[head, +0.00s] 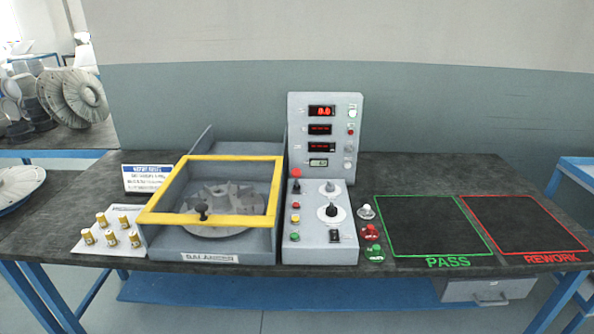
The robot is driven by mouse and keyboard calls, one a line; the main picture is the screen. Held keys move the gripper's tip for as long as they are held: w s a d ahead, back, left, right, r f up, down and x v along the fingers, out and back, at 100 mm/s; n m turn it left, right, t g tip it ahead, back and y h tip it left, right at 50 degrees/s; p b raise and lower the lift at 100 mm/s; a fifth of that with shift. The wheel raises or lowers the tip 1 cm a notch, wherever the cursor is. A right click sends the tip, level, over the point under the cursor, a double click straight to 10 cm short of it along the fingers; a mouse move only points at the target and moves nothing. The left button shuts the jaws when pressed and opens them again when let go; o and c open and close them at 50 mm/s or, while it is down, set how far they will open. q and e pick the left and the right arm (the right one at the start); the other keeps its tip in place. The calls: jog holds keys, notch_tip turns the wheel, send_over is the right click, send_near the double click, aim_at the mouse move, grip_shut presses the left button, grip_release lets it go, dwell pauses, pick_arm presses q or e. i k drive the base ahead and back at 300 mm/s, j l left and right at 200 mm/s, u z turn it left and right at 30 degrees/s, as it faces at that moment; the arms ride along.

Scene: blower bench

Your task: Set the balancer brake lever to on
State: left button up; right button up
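The balancer (222,257) is a grey box on the bench with a yellow-framed cover (215,220) over a round rotor fixture (222,205). Neither of my grippers is in view.
A display panel (351,150) with red digits stands behind the control box. A plate with several brass pieces (90,250) lies at left, near a sign (147,178). Green PASS (430,225) and red REWORK (525,222) areas are empty. Small coloured items (371,232) lie right of the box.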

aim_at(296, 173)
jog(key=l+z, duration=0.4)
jog(key=l, duration=1.3)
